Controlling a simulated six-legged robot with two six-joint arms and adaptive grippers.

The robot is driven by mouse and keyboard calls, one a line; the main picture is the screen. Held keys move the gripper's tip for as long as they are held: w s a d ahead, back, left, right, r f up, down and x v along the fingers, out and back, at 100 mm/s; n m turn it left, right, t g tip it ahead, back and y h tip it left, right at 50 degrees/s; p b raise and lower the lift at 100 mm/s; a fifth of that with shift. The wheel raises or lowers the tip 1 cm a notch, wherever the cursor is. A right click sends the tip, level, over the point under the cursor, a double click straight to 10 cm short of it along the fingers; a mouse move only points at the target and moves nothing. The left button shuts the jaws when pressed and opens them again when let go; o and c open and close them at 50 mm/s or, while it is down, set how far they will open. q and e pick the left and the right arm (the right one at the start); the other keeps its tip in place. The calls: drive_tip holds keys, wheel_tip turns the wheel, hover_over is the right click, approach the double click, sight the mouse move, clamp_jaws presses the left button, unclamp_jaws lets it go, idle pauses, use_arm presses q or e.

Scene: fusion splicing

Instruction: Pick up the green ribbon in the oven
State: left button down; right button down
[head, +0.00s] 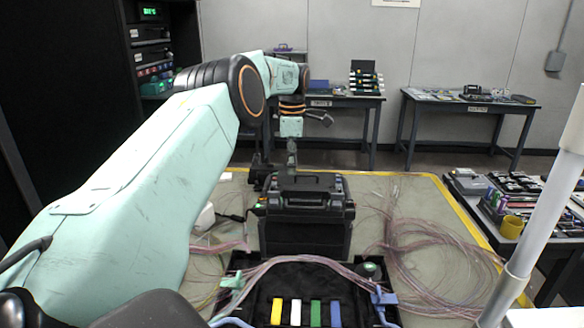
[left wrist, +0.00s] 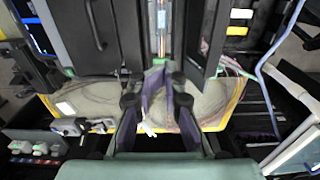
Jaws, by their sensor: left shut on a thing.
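My left gripper (head: 291,158) is above the back of the black fusion splicer (head: 305,215), pointing down. In the left wrist view its two fingers (left wrist: 158,72) come together at the tips, beside a narrow slot with a copper-coloured strip (left wrist: 161,40) in the black splicer (left wrist: 95,30). A small green bit (left wrist: 158,62) shows at the fingertips; the gripper is shut on it, and it seems to be the green ribbon, mostly hidden. A separate green strip (head: 315,312) lies in the black tray in front. My right gripper is not in view.
The black tray (head: 262,280) also holds yellow, white and blue strips. Loose pink fibre bundles (head: 430,255) lie on the yellow-edged mat on both sides of the splicer. A white post (head: 540,200) stands at right. Side benches (head: 475,105) stand behind.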

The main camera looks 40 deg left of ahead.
use_arm(q)
drive_tip(key=c, duration=1.5)
unclamp_jaws()
drive_tip(key=shift+s+r, duration=0.15)
drive_tip(key=shift+s, duration=0.05)
drive_tip(key=shift+c, duration=0.2)
drive_tip(key=o, duration=0.6)
drive_tip(key=shift+w, duration=0.2)
drive_tip(key=o, duration=0.5)
drive_tip(key=shift+s, duration=0.2)
drive_tip(key=shift+w, duration=0.15)
